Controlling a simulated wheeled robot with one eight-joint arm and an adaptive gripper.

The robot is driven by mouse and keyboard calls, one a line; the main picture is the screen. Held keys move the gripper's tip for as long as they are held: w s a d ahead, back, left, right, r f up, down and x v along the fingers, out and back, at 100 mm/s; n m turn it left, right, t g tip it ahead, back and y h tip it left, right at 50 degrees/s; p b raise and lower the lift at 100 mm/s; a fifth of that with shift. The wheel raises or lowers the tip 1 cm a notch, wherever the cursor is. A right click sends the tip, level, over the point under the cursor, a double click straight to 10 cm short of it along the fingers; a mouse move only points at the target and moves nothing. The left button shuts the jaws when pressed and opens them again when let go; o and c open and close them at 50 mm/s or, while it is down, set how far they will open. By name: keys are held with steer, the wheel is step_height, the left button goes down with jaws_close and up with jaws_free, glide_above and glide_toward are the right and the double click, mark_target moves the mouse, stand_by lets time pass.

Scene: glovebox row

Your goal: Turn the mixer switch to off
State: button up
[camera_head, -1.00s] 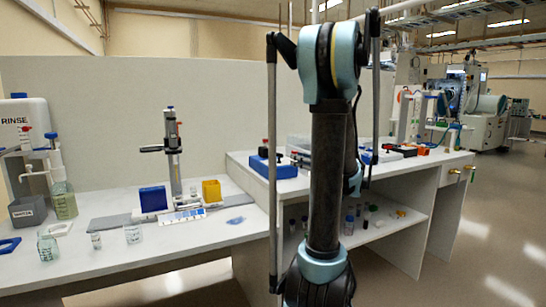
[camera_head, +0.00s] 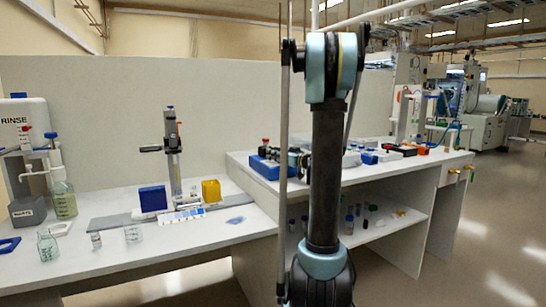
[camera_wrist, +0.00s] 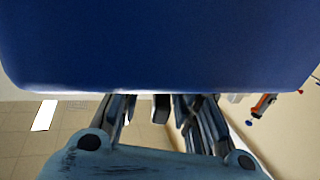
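A blue box-shaped device (camera_head: 263,167) with a red-topped part (camera_head: 265,142) stands on the raised bench; I take it for the mixer. My gripper (camera_head: 294,162) is at its right side, partly hidden by my arm; I cannot tell if they touch. In the wrist view a large blue surface (camera_wrist: 160,45), apparently this device, fills the upper half. The fingers of my gripper (camera_wrist: 162,108) run up behind its lower edge, so their tips are hidden. No switch shows clearly, and its position cannot be read.
The lower bench (camera_head: 180,244) on the left holds a stand (camera_head: 173,150), a blue block (camera_head: 152,198), a yellow box (camera_head: 211,190) and glassware. Small bottles stand on the shelf under the raised bench (camera_head: 400,174). Open floor (camera_head: 480,240) lies to the right.

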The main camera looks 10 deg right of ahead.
steer(key=shift+x, duration=0.75)
steer(key=shift+c, duration=0.2)
jaws_close()
steer(key=shift+s+a+n+g+y, duration=0.15)
steer(key=shift+n+g+y, duration=0.55)
steer(key=shift+y, duration=0.2)
steer(key=shift+o, duration=0.2)
jaws_free()
